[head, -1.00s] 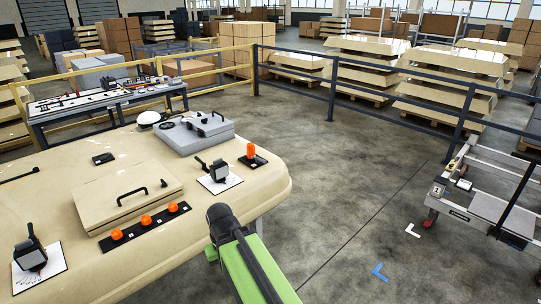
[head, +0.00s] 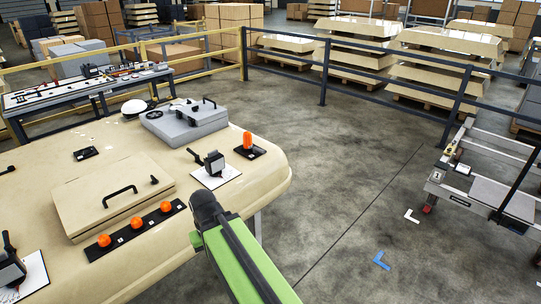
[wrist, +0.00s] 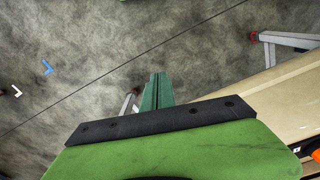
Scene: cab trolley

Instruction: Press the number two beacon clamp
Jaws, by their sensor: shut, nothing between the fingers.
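On the cream roof panel (head: 262,184), three orange domes stand in a row on a black strip (head: 150,219), the middle one (head: 136,222). Another, taller orange beacon (head: 248,140) stands on a black base near the right edge. A black clamp-like device (head: 214,164) sits on a white plate beside it; a similar one (head: 10,271) is cut off at the lower left. I cannot read any numbers, so I cannot tell which is number two. My gripper (wrist: 157,77) shows in the wrist view, green fingers together, empty, over the floor and apart from the panel.
A grey hatch (head: 185,128) with a handle and a cream lid (head: 112,193) with a black handle rise from the panel. A trolley (head: 480,180) stands at the right. Dark rails (head: 325,75) run behind.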

